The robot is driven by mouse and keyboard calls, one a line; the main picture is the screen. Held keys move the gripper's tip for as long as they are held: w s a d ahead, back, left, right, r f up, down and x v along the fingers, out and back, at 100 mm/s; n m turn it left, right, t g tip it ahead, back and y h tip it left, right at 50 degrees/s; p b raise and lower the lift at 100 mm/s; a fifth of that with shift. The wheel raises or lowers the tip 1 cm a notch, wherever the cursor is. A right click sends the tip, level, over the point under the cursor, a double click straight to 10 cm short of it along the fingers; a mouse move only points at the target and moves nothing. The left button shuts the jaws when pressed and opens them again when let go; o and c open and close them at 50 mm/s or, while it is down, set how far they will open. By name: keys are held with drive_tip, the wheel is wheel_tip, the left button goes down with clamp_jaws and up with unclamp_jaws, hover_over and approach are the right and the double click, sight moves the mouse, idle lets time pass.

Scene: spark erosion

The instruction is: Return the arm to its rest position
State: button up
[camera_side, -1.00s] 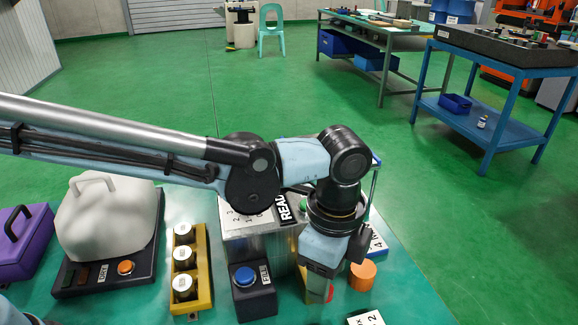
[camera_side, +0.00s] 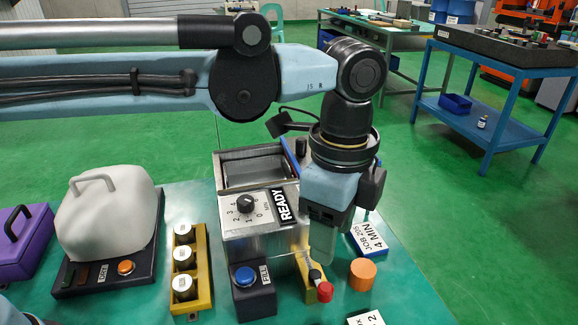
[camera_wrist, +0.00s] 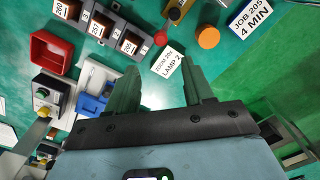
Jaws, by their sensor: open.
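My gripper (camera_side: 328,222) hangs pointing down above the right side of the metal READY machine (camera_side: 262,232) in the side view. In the wrist view my gripper (camera_wrist: 166,88) shows its two fingers spread apart with nothing between them. The machine has a dial (camera_side: 245,205) and a yellow bracket with a red-tipped lever (camera_side: 318,284) at its front right, just below my gripper. A blue button box (camera_side: 246,277) stands at its front left. The dial's exact setting is hard to read.
An orange cylinder (camera_side: 362,274) and the JOB 205 4 MIN card (camera_side: 369,239) lie right of the machine. A yellow rack with several capped cylinders (camera_side: 186,262), a white cover (camera_side: 108,213) and a purple case (camera_side: 22,243) stand left. A red bin (camera_wrist: 51,52) shows in the wrist view.

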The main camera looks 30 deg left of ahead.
drive_tip(key=a+n+t, duration=0.1)
drive_tip(key=a+n, duration=0.2)
drive_tip(key=a, duration=0.3)
drive_tip(key=w+a+n+t, duration=0.1)
drive_tip(key=a+n, duration=0.2)
drive_tip(key=a, duration=0.2)
drive_tip(key=a+n+t+h, duration=0.1)
drive_tip(key=a+n, duration=0.2)
drive_tip(key=a, duration=0.3)
drive_tip(key=shift+w+a+r, duration=0.3)
drive_tip(key=shift+r, duration=0.05)
drive_tip(key=s+a+f+n+t, duration=0.2)
drive_tip(key=a+n, duration=0.2)
drive_tip(key=a, duration=0.3)
drive_tip(key=s+a+f+n+t+y, duration=0.1)
drive_tip(key=s+a+f+n+t, duration=0.1)
drive_tip(key=a+n, duration=0.3)
drive_tip(key=shift+s+a+f, duration=0.65)
drive_tip(key=shift+a+f, duration=0.15)
drive_tip(key=shift+a, duration=0.2)
